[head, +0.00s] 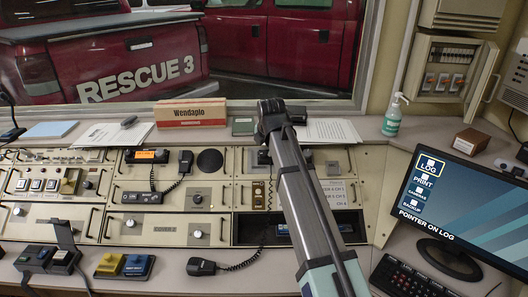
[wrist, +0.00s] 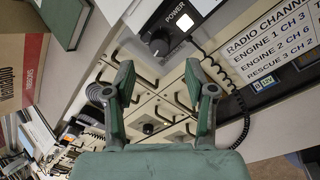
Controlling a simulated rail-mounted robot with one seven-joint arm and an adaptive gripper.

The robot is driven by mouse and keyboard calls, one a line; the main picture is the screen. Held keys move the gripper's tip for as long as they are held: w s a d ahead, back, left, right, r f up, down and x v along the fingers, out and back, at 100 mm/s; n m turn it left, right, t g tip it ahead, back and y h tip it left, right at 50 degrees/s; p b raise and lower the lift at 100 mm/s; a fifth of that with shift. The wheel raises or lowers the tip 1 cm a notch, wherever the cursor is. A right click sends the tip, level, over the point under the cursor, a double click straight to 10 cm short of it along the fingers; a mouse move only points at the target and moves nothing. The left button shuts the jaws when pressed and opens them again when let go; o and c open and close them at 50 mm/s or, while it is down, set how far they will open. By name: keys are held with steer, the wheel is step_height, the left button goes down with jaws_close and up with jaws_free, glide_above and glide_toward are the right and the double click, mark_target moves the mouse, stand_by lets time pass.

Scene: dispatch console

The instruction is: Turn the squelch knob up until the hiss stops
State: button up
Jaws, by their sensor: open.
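Several round knobs sit on the beige console. One knob (head: 197,197) is on the panel below the round speaker grille, and another knob (head: 197,234) is on the lower panel. I cannot read which is labelled squelch. My gripper (wrist: 160,75) is open and empty, its two fingers spread above the console panels in the wrist view. A black knob (wrist: 160,43) beside the POWER label is beyond the fingertips and apart from them. In the head view my arm crosses the right of the console, hiding part of it.
A handset (head: 202,267) with a coiled cord lies on the front ledge. A Wendaplo box (head: 190,113) and a sanitizer bottle (head: 392,116) stand on the back shelf. A monitor (head: 461,205) and keyboard (head: 407,276) are at the right. Drawer-like handles line the panels.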

mark_target(264, 153)
steer(key=x, duration=0.6)
jaws_close()
